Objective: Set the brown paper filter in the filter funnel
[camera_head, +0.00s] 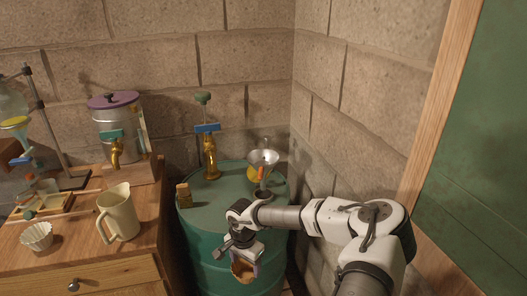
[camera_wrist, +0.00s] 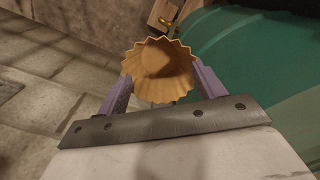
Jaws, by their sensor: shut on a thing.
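The brown paper filter (camera_head: 241,273) is a fluted cup held in my gripper (camera_head: 244,262), in front of the green drum and below its top. In the wrist view, the filter (camera_wrist: 158,88) sits between the two purple fingers of my gripper (camera_wrist: 161,72), its open mouth showing. The filter funnel (camera_head: 264,157) is a metal cone above the back right of the drum top, with something yellow and orange at its lower part. My gripper is in front of and below the funnel, well apart from it. The funnel is not seen in the wrist view.
The green drum (camera_head: 225,187) also carries a brass tap with a blue handle (camera_head: 208,150) and a cork-coloured jar (camera_head: 184,195). A wooden cabinet (camera_head: 88,262) at left holds a cream jug (camera_head: 119,214), a white fluted filter (camera_head: 37,235) and a metal pot (camera_head: 115,128). Stone walls close behind.

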